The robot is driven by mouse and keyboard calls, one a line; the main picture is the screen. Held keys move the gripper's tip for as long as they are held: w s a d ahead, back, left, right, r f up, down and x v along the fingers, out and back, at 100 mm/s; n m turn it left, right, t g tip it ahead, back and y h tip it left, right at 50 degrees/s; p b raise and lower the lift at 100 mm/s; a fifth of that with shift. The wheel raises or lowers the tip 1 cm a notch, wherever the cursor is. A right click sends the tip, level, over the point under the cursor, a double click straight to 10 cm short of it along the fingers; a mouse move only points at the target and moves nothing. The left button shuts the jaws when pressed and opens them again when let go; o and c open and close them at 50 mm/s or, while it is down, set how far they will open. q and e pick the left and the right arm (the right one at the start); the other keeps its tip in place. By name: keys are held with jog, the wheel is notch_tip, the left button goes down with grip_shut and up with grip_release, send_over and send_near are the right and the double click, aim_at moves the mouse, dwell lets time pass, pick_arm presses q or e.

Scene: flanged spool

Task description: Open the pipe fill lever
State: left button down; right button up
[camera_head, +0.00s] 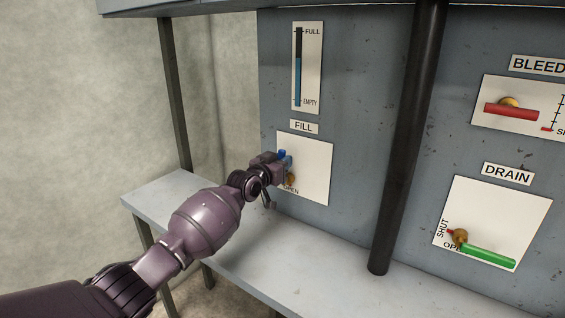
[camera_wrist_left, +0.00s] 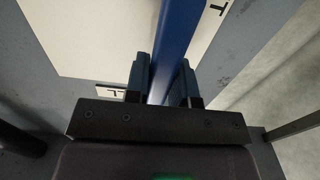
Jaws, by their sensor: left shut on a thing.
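The blue fill lever (camera_head: 282,154) is on the white plate (camera_head: 318,170) under the FILL label (camera_head: 304,127). It is mostly hidden by my left gripper (camera_head: 281,166); a brass pivot (camera_head: 291,179) shows below the blue part. The word OPEN shows partly near the plate's lower left. In the left wrist view, the blue lever (camera_wrist_left: 178,38) runs between the two fingers of my left gripper (camera_wrist_left: 162,82), which is shut on it. My right gripper is not in view.
A level gauge (camera_head: 308,68) with a blue column is above. A dark vertical post (camera_head: 408,140) stands right of the fill plate. The red bleed lever (camera_head: 512,111) and green drain lever (camera_head: 488,256) are farther right. A grey bench (camera_head: 310,245) below is clear.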

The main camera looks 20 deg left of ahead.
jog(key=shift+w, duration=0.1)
pick_arm(q)
jog(key=c, duration=1.3)
grip_release()
jog(key=o, duration=0.3)
jog(key=shift+o, duration=0.2)
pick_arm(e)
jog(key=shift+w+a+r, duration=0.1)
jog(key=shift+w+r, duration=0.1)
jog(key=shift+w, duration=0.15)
pick_arm(q)
jog(key=p+v, duration=0.2)
jog(key=v, duration=0.8)
jog(key=shift+s+a, duration=0.2)
jog(key=shift+s, duration=0.15)
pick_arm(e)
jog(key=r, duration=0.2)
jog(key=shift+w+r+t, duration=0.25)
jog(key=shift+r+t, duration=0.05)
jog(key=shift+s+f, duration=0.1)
